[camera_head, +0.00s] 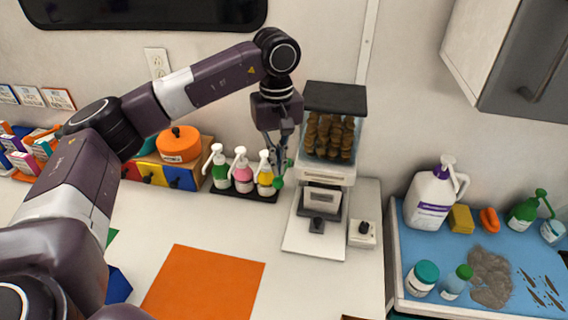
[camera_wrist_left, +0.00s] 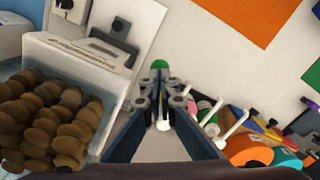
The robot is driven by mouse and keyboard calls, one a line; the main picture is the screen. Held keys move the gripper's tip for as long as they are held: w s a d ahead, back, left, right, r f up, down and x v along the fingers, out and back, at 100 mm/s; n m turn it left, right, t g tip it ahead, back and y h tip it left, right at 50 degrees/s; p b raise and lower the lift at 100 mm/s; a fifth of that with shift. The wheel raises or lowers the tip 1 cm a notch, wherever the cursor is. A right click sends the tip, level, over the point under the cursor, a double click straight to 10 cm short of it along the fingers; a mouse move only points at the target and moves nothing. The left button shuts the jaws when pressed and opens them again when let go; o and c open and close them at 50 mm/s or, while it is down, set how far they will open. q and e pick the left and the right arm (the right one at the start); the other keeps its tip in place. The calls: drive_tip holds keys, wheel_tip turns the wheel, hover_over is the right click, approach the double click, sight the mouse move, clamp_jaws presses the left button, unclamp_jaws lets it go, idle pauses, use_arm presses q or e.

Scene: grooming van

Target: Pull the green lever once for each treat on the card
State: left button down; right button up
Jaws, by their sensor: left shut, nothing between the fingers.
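The treat dispenser (camera_head: 325,175) stands against the back wall, its clear hopper full of brown treats (camera_head: 330,136). The treats also show at the left of the left wrist view (camera_wrist_left: 45,120). The green lever knob (camera_head: 279,182) is at the dispenser's left side. My left gripper (camera_head: 281,167) points down just above the knob, shut and empty. In the left wrist view the green knob (camera_wrist_left: 160,64) shows just beyond the fingertips; I cannot tell whether they touch. Small cards (camera_head: 30,97) hang on the wall at far left; their pictures are too small to read. My right gripper is not in view.
Pump bottles (camera_head: 242,172) stand in a row close left of the gripper. An orange mat (camera_head: 205,284) lies on the white counter. A small box with a black knob (camera_head: 362,233) sits right of the dispenser. A blue tray (camera_head: 450,250) holds bottles at right.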

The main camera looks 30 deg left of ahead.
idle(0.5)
use_arm(q)
drive_tip(key=shift+r+p, duration=1.55)
drive_tip(key=shift+r, duration=0.9)
